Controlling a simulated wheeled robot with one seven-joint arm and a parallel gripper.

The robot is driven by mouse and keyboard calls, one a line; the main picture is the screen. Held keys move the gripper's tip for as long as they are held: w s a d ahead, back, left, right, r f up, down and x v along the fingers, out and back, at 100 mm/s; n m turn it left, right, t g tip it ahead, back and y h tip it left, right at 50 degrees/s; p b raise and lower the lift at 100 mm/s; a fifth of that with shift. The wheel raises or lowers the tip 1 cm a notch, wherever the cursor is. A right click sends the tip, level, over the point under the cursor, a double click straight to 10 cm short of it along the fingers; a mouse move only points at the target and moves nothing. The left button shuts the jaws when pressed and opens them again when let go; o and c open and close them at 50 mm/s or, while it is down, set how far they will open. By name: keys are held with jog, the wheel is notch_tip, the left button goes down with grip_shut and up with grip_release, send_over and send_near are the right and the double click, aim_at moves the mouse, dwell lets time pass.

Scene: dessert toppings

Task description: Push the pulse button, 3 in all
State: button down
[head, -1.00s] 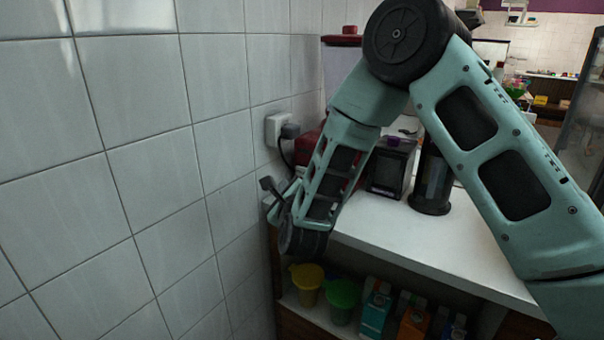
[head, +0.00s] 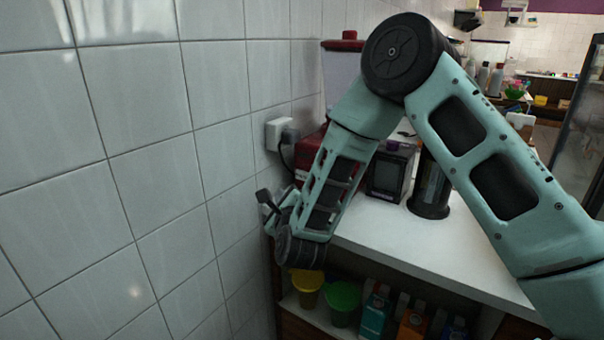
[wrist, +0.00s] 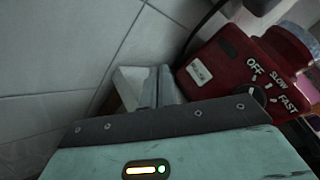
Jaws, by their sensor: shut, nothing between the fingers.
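The red blender base (wrist: 235,62) stands at the upper right of the wrist view. Its face has a white pulse patch (wrist: 199,72) with small, blurred lettering, and a dial marked OFF, SLOW and FAST. My gripper (wrist: 158,75) is shut and empty, to the left of the patch and apart from it in the picture; the depth between them is hard to tell. In the head view my gripper (head: 265,197) is beside the tiled wall, left of the counter. The red base (head: 306,158) is partly hidden behind my arm there, and the pulse patch does not show.
The tiled wall (head: 150,190) is close on the left, with a plug and socket (head: 278,133) and a cord. A dark box (head: 388,172) and a dark cylinder (head: 428,195) stand on the white counter (head: 410,245). Cups and cartons fill the shelf below.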

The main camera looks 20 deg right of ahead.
aim_at(303, 176)
jog(key=shift+s+a+r+m+p, duration=0.15)
jog(key=shift+s+a+r+p, duration=0.25)
jog(key=shift+p, duration=1)
jog(key=shift+s+a+r+m+p, duration=0.15)
jog(key=shift+s+a+p, duration=0.45)
jog(key=shift+p, duration=0.75)
jog(key=shift+w+d, duration=0.1)
jog(key=shift+w, duration=0.05)
jog(key=shift+w+d, duration=0.85)
jog(key=shift+d, duration=0.3)
jog(key=shift+w+d, duration=0.85)
jog(key=shift+d, duration=0.3)
jog(key=shift+w+d, duration=0.85)
jog(key=shift+d, duration=0.3)
jog(key=shift+w+d, duration=0.2)
jog(key=shift+d, duration=0.15)
